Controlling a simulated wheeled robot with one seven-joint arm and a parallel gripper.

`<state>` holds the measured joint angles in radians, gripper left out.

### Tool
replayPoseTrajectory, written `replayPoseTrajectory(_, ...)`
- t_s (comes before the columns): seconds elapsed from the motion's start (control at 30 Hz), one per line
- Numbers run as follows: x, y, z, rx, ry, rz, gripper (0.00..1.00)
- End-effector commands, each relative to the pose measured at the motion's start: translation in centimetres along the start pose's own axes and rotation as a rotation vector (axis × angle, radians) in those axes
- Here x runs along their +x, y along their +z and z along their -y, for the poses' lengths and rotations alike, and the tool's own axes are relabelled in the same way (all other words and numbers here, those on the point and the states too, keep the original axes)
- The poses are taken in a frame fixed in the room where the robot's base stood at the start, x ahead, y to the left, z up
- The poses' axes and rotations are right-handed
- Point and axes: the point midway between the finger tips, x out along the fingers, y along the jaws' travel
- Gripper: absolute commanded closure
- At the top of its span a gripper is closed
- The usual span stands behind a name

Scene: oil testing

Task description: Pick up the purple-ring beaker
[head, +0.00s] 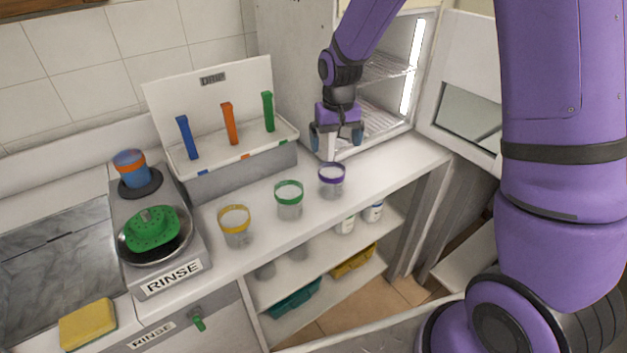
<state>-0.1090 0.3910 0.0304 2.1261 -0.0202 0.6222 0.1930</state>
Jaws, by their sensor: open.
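The purple-ring beaker (332,181) stands upright on the white counter, a clear cup with a purple rim. It is the rightmost of three beakers in a row. My gripper (337,150) hangs pointing down, just above and slightly behind the purple-ring beaker in the picture. Its jaws are open and nothing shows between them. The exact gap between the fingertips and the rim is hard to judge from this view.
A green-ring beaker (289,199) and a yellow-ring beaker (235,226) stand to the left. A white case (240,168) with blue, orange and green strips lies behind them. An open lit cabinet (386,88) is behind my gripper. Counter right of the purple-ring beaker is clear.

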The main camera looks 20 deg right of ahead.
Motion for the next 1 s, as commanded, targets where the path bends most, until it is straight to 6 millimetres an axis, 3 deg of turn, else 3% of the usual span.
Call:
replayPoseTrajectory(0.33, 4.5, -0.1, 0.1, 0.0, 0.001, 0.006, 0.0)
replayPoseTrajectory(0.63, 6.6, 0.0, 0.1, -0.001, 0.001, 0.005, 0.0)
replayPoseTrajectory(1.0, 10.8, 0.1, 0.3, 0.0, 0.0, 0.003, 0.0)
